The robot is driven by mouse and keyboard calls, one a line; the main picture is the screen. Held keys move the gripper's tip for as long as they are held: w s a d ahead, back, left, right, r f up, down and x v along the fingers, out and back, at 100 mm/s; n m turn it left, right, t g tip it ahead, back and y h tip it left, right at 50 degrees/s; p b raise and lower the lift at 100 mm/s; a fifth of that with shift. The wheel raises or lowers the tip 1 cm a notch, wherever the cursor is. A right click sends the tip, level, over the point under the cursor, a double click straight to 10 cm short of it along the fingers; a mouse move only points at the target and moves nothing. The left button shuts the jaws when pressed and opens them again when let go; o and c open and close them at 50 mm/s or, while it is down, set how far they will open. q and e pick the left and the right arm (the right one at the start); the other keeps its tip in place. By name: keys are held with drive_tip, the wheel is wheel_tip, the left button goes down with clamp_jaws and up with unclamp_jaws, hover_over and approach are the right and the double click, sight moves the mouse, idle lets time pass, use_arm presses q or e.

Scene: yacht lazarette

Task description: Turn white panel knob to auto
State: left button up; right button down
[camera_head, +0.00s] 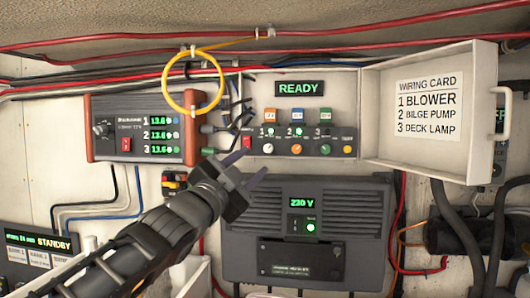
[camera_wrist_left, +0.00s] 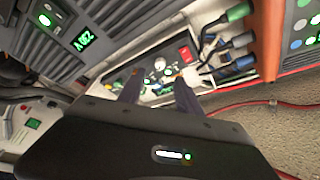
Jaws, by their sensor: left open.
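The white panel (camera_head: 250,88) is on the back wall with its door swung open to the right. It carries a READY display, coloured labels, a row of small knobs or switches (camera_head: 297,132) numbered 1 to 3, and coloured round parts below them. The panel face also shows in the left wrist view, with a pale knob (camera_wrist_left: 160,64) near the fingertips. Its auto mark is too small to read. My left gripper (camera_head: 247,167) is open and empty, near the panel's lower left corner, with its fingers (camera_wrist_left: 157,88) pointing at the panel. My right gripper is out of view.
The open door (camera_head: 430,145) bears a wiring card (camera_head: 428,105) and juts out at right. A grey 230 V unit (camera_head: 350,210) sits below the panel. A red-ended meter box (camera_head: 145,128) and a hanging yellow cable loop (camera_head: 194,112) are at left, with dark plugs beside the panel.

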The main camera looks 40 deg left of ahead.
sight(268, 149)
use_arm(q)
drive_tip(key=p+x, duration=0.2)
drive_tip(key=x, duration=0.5)
drive_tip(key=shift+w+r, duration=0.1)
drive_tip(key=shift+w, duration=0.15)
drive_tip(key=shift+c, duration=0.2)
clamp_jaws()
